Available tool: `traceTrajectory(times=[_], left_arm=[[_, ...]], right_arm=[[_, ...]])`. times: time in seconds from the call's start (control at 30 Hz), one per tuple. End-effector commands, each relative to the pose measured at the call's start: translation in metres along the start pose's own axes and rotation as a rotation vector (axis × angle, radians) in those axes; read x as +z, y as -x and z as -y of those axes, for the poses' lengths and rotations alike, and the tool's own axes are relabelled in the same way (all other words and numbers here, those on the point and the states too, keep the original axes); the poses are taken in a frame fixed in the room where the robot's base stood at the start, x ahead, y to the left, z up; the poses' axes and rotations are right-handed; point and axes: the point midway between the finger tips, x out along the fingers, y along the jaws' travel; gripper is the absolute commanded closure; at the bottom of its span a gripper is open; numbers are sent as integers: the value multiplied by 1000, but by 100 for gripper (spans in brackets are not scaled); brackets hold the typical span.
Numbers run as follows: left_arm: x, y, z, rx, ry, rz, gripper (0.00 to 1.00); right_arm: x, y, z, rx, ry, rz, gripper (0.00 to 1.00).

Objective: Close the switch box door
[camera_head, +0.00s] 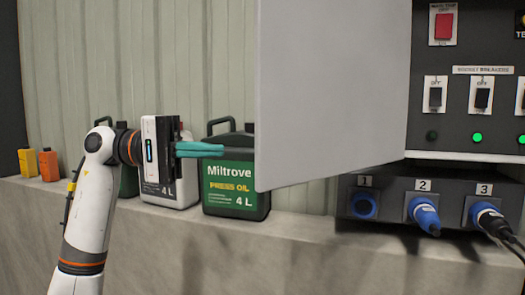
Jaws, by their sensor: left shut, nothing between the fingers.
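The switch box (445,120) stands at the right, with a dark panel of switches. Its grey door (335,90) stands open, swung out to the left of the panel. My left gripper (222,149), with teal fingers, is shut and empty. It points right, and its tips are close to the door's left edge. My right gripper is not in view.
A green oil can (237,190) and a white can (178,192) stand on the ledge behind my left gripper.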

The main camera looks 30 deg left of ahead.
Motion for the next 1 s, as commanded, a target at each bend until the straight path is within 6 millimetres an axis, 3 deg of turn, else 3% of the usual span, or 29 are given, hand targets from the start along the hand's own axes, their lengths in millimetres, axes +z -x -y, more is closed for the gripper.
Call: traceTrajectory(times=[0.33,0.4,0.63,1.0], left_arm=[[-1,-75,5,-2,3,-5,100],[-10,-82,4,-1,2,-3,100],[-26,-98,2,-2,7,-1,100],[-28,-99,1,-4,6,0,100]], right_arm=[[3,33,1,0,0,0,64],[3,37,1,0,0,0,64],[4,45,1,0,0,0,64],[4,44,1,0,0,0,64]])
